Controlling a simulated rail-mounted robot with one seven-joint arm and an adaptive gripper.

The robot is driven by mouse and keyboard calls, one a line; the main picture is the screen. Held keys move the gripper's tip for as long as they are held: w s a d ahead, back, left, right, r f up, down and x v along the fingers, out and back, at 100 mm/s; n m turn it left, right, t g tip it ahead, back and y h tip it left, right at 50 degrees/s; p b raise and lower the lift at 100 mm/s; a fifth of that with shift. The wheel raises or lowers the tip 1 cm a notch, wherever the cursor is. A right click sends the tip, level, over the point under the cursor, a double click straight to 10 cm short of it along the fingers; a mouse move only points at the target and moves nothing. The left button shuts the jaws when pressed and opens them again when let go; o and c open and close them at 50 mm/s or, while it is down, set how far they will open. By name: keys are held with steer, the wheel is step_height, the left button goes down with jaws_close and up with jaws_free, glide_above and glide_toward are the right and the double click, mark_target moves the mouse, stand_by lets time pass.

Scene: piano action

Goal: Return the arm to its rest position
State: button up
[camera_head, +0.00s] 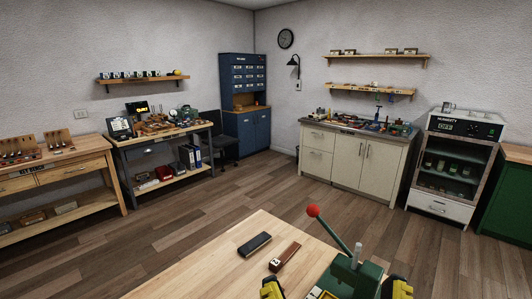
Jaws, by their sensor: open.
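My gripper and arm do not show in the head view, so I cannot see the arm's pose. A wooden workbench top (205,262) lies close in front at the bottom of the picture. On it stands a green lever fixture (343,281) with a red ball knob (313,210). Yellow-and-black parts (272,288) sit at the fixture's left, and similar ones (396,288) at its right; both are cut off by the lower edge. A dark oblong block (254,244) and a reddish-brown block (285,257) lie left of the fixture.
Open wood floor (240,196) lies beyond the bench. Along the walls stand a wooden bench (60,165), a tool bench (165,134), a blue cabinet (243,90), a cream counter (345,160), a humidity cabinet (452,165) and a green cabinet (508,200).

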step_height(320, 180, up, 34)
steer(key=p, duration=3.1)
steer(key=shift+f, duration=0.25)
